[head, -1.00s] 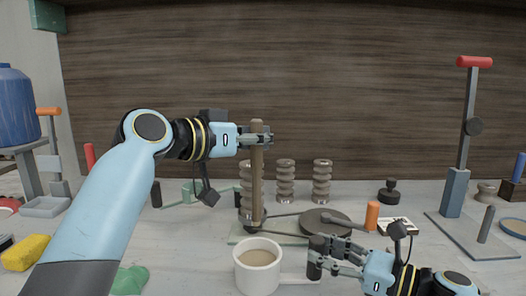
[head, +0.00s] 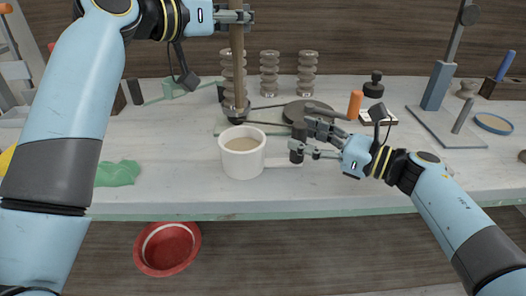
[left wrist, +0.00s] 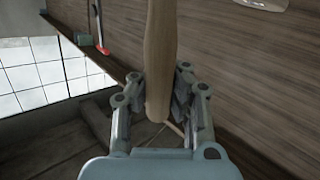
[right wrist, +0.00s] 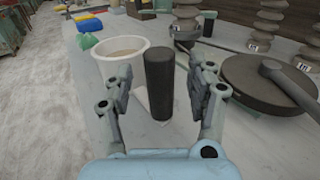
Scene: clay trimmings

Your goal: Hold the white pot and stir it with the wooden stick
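The white pot (head: 243,164) stands upright near the table's front edge with brownish liquid in it. A white bar runs right from it to a dark upright grip (right wrist: 160,85). My right gripper (right wrist: 160,92) is open, its fingers on either side of the dark grip with gaps showing. My left gripper (head: 236,17) is shut on the wooden stick (head: 238,60), which also shows between its fingers in the left wrist view (left wrist: 160,50). The stick is upright, its lower end just above the pot's rim in the head view. Its top is out of the head view.
Grey ribbed columns (head: 269,75) stand behind the pot, beside a dark round wheel (head: 309,112). An orange cylinder (head: 355,104) is right of it. A green lump (head: 118,174) lies left. A red bowl (head: 168,248) is below the table's front edge.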

